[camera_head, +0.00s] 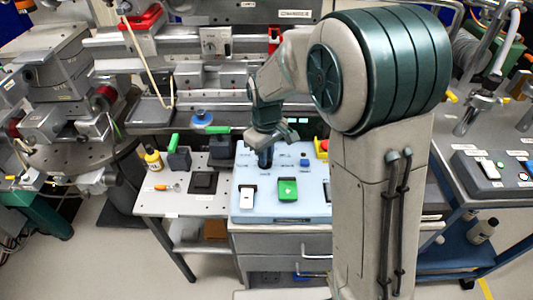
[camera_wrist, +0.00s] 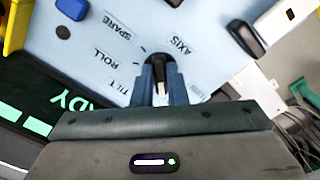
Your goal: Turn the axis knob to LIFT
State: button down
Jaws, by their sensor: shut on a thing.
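The axis knob (camera_wrist: 158,66) is black and stands on the light blue panel (camera_wrist: 105,62), beside the printed word AXIS in the wrist view. Printed SPARE, ROLL and TILT sit in an arc on its left side. I cannot find the word LIFT; my gripper covers part of the panel around the knob. My gripper (camera_wrist: 158,84) is shut on the knob, one finger on each side. I cannot tell which word the knob points to. In the head view my gripper (camera_head: 265,152) reaches down to the back left of the panel (camera_head: 268,211).
A blue button (camera_head: 304,162) and a red and yellow button (camera_head: 321,148) lie right of my gripper. A green-faced device (camera_head: 287,189) and a white switch (camera_head: 247,197) are in front.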

jog(key=m, duration=0.4)
jog(key=shift+a+m, duration=0.1)
jog(key=shift+m, duration=0.3)
dwell(0.4)
jog(key=c, duration=1.4)
grip_release()
jog(key=shift+c, duration=0.2)
notch_tip(320, 180, up, 14)
jog(key=p, duration=0.1)
jog(key=shift+s, duration=0.1)
